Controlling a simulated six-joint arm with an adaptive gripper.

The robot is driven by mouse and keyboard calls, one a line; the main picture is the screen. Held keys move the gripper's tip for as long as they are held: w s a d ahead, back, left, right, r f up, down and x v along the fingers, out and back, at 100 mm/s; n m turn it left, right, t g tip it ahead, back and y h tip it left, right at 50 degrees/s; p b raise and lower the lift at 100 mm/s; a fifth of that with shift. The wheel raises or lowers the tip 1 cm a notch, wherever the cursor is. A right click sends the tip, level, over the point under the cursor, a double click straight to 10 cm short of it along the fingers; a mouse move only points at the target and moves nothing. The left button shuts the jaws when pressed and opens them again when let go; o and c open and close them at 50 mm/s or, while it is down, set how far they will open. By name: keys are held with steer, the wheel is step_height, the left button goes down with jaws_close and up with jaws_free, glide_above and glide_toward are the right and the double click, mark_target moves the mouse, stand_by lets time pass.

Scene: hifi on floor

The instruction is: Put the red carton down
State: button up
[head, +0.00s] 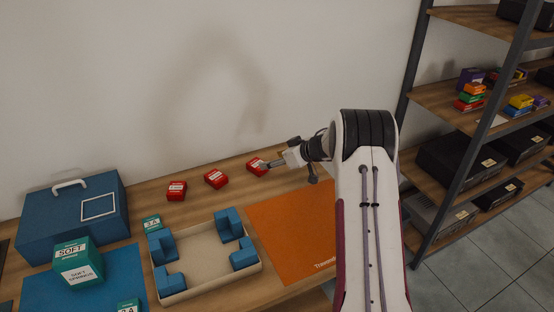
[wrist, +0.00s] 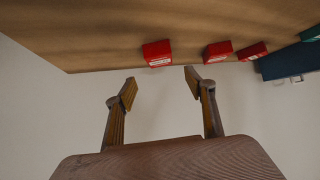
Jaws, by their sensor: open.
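Three small red cartons with white labels stand in a row along the back of the wooden table. The rightmost red carton (head: 256,167) is closest to my gripper (head: 268,166); the middle one (head: 216,179) and the left one (head: 176,191) are farther off. In the wrist view my gripper (wrist: 160,82) is open, with nothing between its fingers. The nearest red carton (wrist: 157,53) rests on the table just beyond the fingertips, roughly in line with the gap. The other two cartons (wrist: 217,51) (wrist: 252,51) sit to its right.
An orange mat (head: 290,232) lies in front of my gripper. A tray (head: 208,262) with blue corner blocks is left of it. A blue case (head: 72,220), a green SOFT box (head: 78,265) and a blue mat (head: 115,275) are farther left. A shelf unit (head: 455,115) stands right.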

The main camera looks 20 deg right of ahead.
steer(key=shift+s+d+r, duration=0.2)
steer(key=shift+s+r, duration=0.2)
steer(key=shift+s, duration=0.1)
stand_by(0.3)
step_height(320, 180, up, 18)
steer(key=m+t+h, duration=0.2)
steer(key=h, duration=0.2)
steer(key=s+a+r+m+h, duration=0.2)
steer(key=s+a+r+h, duration=0.15)
steer(key=s+r, duration=0.7)
steer(key=s+a+m+g, duration=0.1)
steer(key=s+a, duration=0.2)
steer(key=s, duration=0.6)
steer(key=s+a+m+g, duration=0.1)
steer(key=s+a+g, duration=0.1)
steer(key=s, duration=0.6)
steer(key=s+a+f+g+y, duration=0.1)
steer(key=s+a+f, duration=0.1)
steer(key=s+a, duration=0.2)
steer(key=s+a+f+n+g+y, duration=0.1)
steer(key=s+a+f, duration=0.2)
steer(key=s, duration=0.7)
steer(key=s+a+f+g+y, duration=0.1)
steer(key=s+a+f, duration=0.1)
steer(key=s+a, duration=0.3)
steer(key=s, duration=0.3)
steer(key=shift+f+n, duration=0.3)
steer(key=shift+f, duration=0.05)
